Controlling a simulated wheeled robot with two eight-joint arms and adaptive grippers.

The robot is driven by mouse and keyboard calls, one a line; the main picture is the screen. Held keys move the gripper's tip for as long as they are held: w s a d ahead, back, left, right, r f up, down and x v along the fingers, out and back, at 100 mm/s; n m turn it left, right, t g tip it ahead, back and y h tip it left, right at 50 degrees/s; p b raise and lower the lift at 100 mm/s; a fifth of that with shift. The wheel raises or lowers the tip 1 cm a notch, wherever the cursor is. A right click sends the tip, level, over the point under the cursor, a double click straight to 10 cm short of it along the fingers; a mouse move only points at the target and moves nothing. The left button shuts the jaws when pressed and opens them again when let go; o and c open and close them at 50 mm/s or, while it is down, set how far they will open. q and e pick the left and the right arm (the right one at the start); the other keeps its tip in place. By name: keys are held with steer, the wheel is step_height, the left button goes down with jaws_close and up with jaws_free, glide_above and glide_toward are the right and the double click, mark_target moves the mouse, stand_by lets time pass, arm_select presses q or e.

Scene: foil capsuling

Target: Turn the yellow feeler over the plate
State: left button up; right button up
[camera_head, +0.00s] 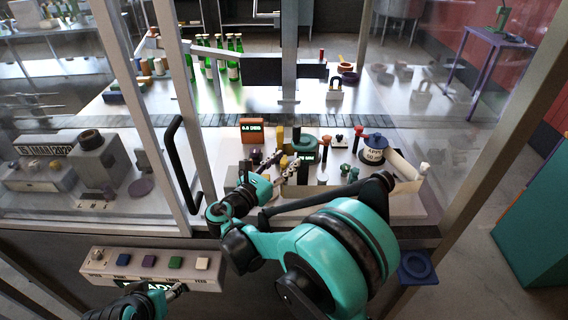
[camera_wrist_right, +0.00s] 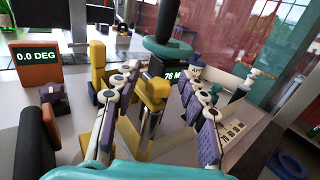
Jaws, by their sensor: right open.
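A yellow piece with a rounded head (camera_wrist_right: 153,91) stands on a grey metal post, between the fingers of my right gripper (camera_wrist_right: 157,82) in the right wrist view. The fingers are apart on either side of it, and I cannot tell whether either touches it. A second yellow post (camera_wrist_right: 98,66) stands just left of the left finger. I cannot tell for sure which is the feeler, and no plate is clear. In the head view my right gripper (camera_head: 279,172) is over the bench fixtures. My left gripper (camera_head: 176,291) is at the lower left, partly cut off, near the button panel.
An orange box (camera_wrist_right: 40,65) reads 0.0 DEG. A dark green ring (camera_wrist_right: 168,48) with a black handle stands just behind the yellow piece. A button panel (camera_head: 150,264) is at the front left. A black door handle (camera_head: 180,165) and frame posts flank the opening.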

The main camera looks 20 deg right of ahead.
jaws_close()
steer(key=shift+t, duration=0.3)
steer(key=n+t+y, duration=0.3)
steer(key=y, duration=0.1)
steer(key=shift+s+d+n, duration=0.1)
steer(key=shift+n, duration=0.3)
steer(key=n+t+y, duration=0.1)
steer(key=y, duration=0.1)
steer(key=n+t+y, duration=0.1)
steer(key=n+y, duration=0.1)
steer(key=y, duration=0.1)
steer(key=shift+d+n+t+y, duration=0.1)
steer(key=shift+n+t+y, duration=0.2)
steer(key=shift+t, duration=0.1)
steer(key=n+y, duration=0.2)
steer(key=y, duration=0.2)
steer(key=n+y+b, duration=0.1)
steer(key=n+y, duration=0.2)
steer(key=y, duration=0.1)
steer(key=shift+n+g+y, duration=0.4)
steer(key=shift+n+y, duration=0.8)
steer(key=shift+y, duration=0.5)
steer(key=shift+a+y, duration=0.2)
steer(key=shift+y, duration=0.1)
